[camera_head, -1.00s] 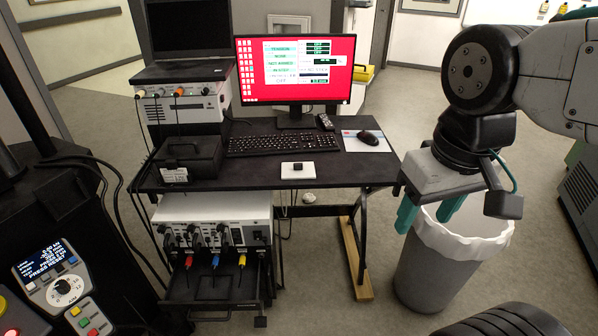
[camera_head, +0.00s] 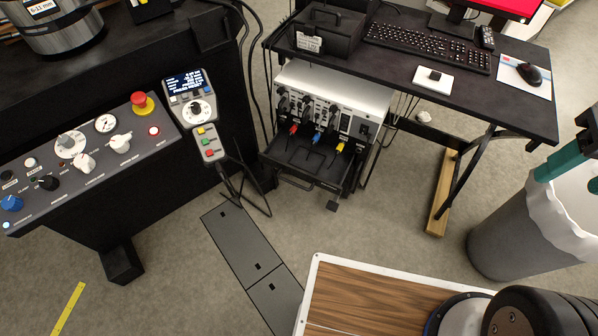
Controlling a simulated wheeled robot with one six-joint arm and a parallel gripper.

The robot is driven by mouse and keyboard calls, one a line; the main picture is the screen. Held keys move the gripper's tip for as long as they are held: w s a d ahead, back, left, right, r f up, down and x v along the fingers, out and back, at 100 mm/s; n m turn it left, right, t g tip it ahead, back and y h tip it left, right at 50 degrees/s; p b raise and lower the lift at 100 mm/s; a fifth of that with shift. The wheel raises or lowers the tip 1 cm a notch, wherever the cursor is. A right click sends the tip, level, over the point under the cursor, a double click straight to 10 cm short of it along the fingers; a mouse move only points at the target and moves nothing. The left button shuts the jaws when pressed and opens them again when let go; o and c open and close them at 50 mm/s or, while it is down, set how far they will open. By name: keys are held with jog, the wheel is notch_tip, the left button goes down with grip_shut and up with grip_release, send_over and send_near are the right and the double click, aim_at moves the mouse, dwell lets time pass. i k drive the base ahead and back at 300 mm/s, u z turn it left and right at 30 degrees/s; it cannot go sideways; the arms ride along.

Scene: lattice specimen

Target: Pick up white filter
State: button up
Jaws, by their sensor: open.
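I cannot pick out a white filter for certain. A small white lump (camera_head: 423,117) shows below the desk, too small to identify. My gripper (camera_head: 568,177) has teal fingers and is partly cut off by the right edge of the head view. It is open, with nothing seen between its fingers, above the lined waste bin (camera_head: 510,235). It is well to the right of the white lump and apart from it.
The black desk (camera_head: 520,112) holds a keyboard (camera_head: 428,46), a mouse (camera_head: 529,73) and a black case (camera_head: 322,32). A white instrument box (camera_head: 350,92) stands below it. A control panel (camera_head: 95,160) is at left. Grey floor (camera_head: 180,270) is open at lower left.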

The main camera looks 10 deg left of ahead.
aim_at(439, 82)
jog(key=u, duration=0.1)
jog(key=k, duration=0.35)
jog(key=z, duration=0.75)
jog(key=i, duration=1.65)
jog(key=u, duration=0.65)
